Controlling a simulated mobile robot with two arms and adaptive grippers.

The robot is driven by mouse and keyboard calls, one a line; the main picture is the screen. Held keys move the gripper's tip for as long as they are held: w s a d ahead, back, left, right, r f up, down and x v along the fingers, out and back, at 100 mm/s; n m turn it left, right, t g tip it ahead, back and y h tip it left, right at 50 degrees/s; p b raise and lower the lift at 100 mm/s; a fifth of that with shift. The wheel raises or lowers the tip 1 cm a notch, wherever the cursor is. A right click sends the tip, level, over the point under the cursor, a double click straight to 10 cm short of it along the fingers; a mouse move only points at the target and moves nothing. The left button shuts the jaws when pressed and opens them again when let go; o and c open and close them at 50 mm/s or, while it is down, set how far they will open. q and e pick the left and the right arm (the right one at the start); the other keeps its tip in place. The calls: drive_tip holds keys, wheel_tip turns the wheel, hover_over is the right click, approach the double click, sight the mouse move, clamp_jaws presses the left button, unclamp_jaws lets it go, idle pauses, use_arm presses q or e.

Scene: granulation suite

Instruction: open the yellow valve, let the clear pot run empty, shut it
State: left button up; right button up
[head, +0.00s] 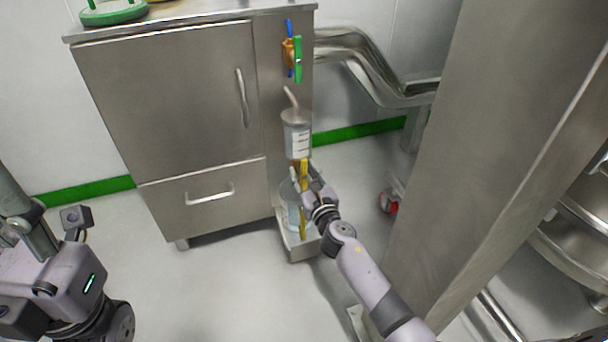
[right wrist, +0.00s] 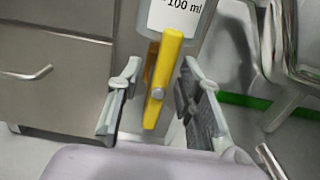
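The clear pot (head: 297,137) hangs upright on the cabinet's right side, with a white label; its lower end shows in the right wrist view (right wrist: 203,28). Its liquid level cannot be made out. The yellow valve (right wrist: 161,82) has a long lever standing nearly upright below the pot; it also shows in the head view (head: 304,172). My right gripper (right wrist: 161,70) is open, with one finger on each side of the lever and visible gaps. My left arm is at the lower left of the head view, far from the valve; its finger opening cannot be made out.
A clear vessel (head: 289,208) stands in a shallow metal tray (head: 300,252) below the pot. A green-handled valve (head: 298,60) is above. The steel cabinet (head: 170,105) is at left, and a wide steel column (head: 480,150) stands at right. Open floor lies in front.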

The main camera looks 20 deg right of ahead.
drive_tip(key=shift+c, duration=0.3)
drive_tip(key=c, duration=0.5)
clamp_jaws()
